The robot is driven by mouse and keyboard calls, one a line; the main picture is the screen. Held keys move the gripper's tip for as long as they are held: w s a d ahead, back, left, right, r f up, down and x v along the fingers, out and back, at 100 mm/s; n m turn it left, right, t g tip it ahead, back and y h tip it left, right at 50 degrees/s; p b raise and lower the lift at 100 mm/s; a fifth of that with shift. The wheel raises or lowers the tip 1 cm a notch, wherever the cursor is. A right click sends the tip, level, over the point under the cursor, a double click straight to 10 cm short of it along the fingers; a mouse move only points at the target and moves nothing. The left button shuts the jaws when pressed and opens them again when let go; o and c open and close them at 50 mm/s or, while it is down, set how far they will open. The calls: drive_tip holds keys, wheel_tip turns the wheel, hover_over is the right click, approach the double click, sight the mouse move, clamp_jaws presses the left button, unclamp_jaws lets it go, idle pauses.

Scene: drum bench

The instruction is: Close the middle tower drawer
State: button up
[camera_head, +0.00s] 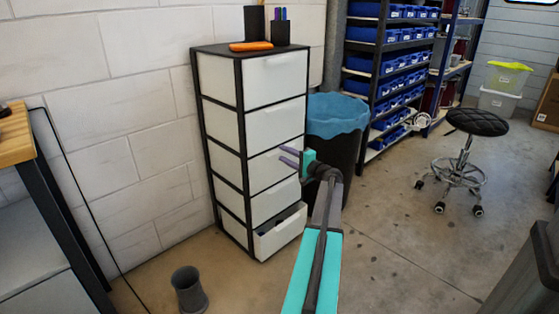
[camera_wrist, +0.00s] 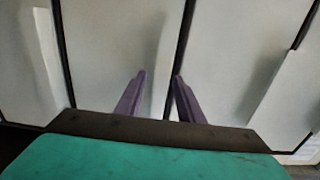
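The drawer tower (camera_head: 205,130) has white fronts in a black frame and stands against the wall. The middle drawer (camera_head: 262,172) is the third one down; its front looks about flush with the frame, though my gripper partly covers its right side. The bottom drawer (camera_head: 280,238) stands partly pulled out, with a dark gap above its front. My gripper (camera_head: 288,156) is in front of the tower's right side, near the middle drawer's height. In the wrist view its two purple fingers (camera_wrist: 159,77) are apart and empty, pointing at the white fronts. I cannot tell whether they touch.
An orange object (camera_head: 251,46) and dark holders (camera_head: 281,33) sit on the tower. A bin with a blue liner (camera_head: 335,116) stands close on the right. A grey cup-shaped bin (camera_head: 189,290) is on the floor at front left. A stool (camera_head: 462,170) stands farther right; floor between is clear.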

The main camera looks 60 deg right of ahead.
drive_tip(key=p+v, duration=0.3)
drive_tip(key=v, duration=1)
drive_tip(key=shift+s+a+p, duration=0.15)
drive_tip(key=shift+s+p, duration=0.15)
drive_tip(key=shift+w+a, duration=0.1)
